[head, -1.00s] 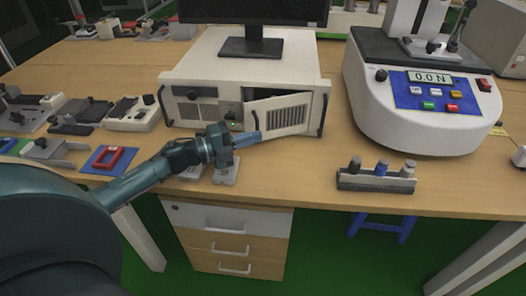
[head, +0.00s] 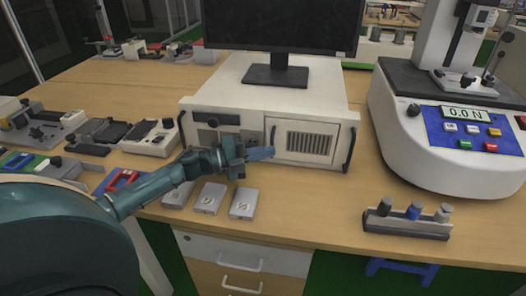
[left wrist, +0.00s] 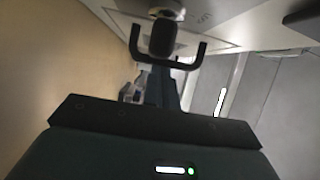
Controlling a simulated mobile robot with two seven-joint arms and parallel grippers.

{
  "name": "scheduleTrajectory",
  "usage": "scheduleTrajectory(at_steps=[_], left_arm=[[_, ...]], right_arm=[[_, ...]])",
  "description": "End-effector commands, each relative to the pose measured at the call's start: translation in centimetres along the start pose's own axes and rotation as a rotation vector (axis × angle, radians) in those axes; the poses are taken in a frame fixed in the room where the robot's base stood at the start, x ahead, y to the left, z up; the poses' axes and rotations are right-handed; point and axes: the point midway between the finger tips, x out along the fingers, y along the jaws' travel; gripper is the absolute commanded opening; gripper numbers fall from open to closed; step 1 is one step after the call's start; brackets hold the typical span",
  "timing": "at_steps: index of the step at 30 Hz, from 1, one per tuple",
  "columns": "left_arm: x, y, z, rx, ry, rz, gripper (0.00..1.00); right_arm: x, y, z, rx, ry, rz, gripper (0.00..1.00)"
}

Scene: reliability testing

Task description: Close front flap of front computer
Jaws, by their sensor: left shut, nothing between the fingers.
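The front computer (head: 232,92) is a white case lying flat on the table under a monitor. Its front flap (head: 325,156), with a vented grille, is on the right half of the front face and looks flush or nearly flush with it. My left gripper (head: 262,153) is shut and empty, its fingertips in front of the flap's left edge, close to the small dark handle (head: 273,137). Whether they touch the flap cannot be told. The left wrist view shows the dark gripper body and a close, tilted pale surface. My right gripper is not in view.
A force tester (head: 440,165) reading 0.0 N stands right of the computer. A small rack of cylinders (head: 405,225) is at the front right. Several small grey boxes (head: 209,198) lie below my left gripper.

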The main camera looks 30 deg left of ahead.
Motion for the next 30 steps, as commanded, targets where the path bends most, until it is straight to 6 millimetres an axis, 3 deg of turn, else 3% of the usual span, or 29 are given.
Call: scheduleTrajectory(at_steps=[1,14,30], left_arm=[[-0.3,-0.8,1.7,0.010,-0.049,-0.006,0.00],[-1.2,-0.7,1.7,0.009,-0.049,-0.003,0.00],[-11.0,-0.3,0.0,0.004,-0.010,0.002,0.00]], right_arm=[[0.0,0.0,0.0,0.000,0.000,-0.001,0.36],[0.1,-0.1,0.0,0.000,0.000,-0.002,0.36],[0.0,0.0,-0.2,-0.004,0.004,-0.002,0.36]])
